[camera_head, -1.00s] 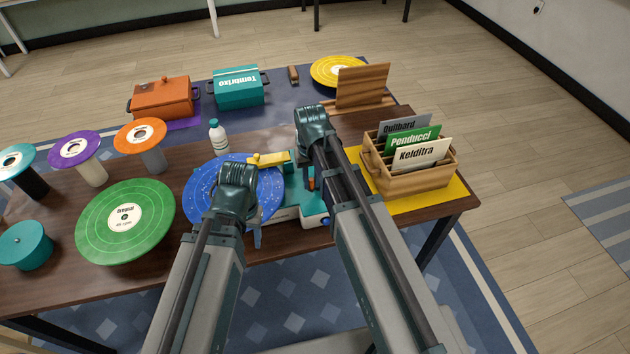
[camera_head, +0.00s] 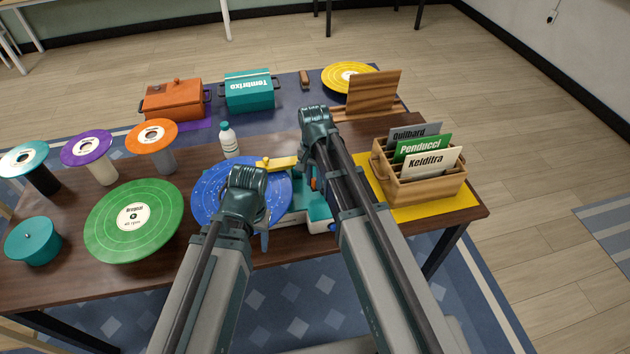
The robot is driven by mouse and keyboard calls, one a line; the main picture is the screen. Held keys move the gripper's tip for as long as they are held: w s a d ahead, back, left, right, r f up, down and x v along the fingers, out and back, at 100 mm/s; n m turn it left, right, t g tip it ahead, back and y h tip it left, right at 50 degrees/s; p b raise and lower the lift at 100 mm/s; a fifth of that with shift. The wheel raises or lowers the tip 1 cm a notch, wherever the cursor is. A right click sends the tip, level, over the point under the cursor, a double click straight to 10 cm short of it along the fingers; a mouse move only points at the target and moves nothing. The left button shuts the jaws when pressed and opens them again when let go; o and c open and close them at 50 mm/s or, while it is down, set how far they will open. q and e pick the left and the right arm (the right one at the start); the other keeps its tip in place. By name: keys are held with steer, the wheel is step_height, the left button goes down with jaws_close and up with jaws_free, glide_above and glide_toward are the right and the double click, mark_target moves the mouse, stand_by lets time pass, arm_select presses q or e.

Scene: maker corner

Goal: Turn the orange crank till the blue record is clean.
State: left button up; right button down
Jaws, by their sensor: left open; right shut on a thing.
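The blue record (camera_head: 207,199) lies on a teal and white cleaning machine (camera_head: 299,216), with light specks on its surface. A yellow arm (camera_head: 277,163) reaches over its far edge. The orange crank (camera_head: 313,184) shows only as a small patch at the machine's right side, mostly hidden by my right arm. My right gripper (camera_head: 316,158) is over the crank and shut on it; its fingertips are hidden. My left gripper (camera_head: 257,229) is open over the near right part of the record, and its arm hides part of the disc.
A green record (camera_head: 110,222), a teal pot (camera_head: 33,246) and small records on stands are at left. A white bottle (camera_head: 229,142) stands behind the blue record. A wooden crate of sleeves (camera_head: 420,190) stands close right of my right arm. Orange (camera_head: 172,102) and teal (camera_head: 249,95) boxes are behind.

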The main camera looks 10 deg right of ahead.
steer(key=shift+w, duration=0.15)
stand_by(0.3)
steer(key=c, duration=0.7)
jaws_free()
steer(key=shift+c, duration=0.2)
step_height(320, 180, up, 14)
steer(key=p, duration=1.4)
steer(key=shift+f, duration=0.1)
